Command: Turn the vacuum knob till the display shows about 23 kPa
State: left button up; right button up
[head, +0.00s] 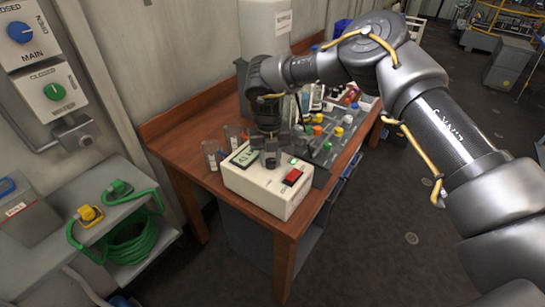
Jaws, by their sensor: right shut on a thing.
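The white vacuum unit (260,193) stands at the near corner of the wooden table. Its top has a small greenish display (244,156) and a red switch (293,177). The figures on the display are too small to read. My right gripper (270,151) points down over the top of the unit, between the display and the switch. It is shut on the dark knob (271,161), which is partly hidden by the fingers. My left gripper is not in view.
Behind the unit, a rack of small bottles with coloured caps (318,130) and glass vessels (212,154) crowd the wooden table (192,127). A grey shelf with a green hose (128,240) is at the left. Wall switches (53,92) are at the upper left. The floor at right is open.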

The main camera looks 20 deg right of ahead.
jog(key=m, duration=0.5)
jog(key=shift+m, duration=2.1)
jog(key=o, duration=1)
jog(key=shift+r, duration=0.1)
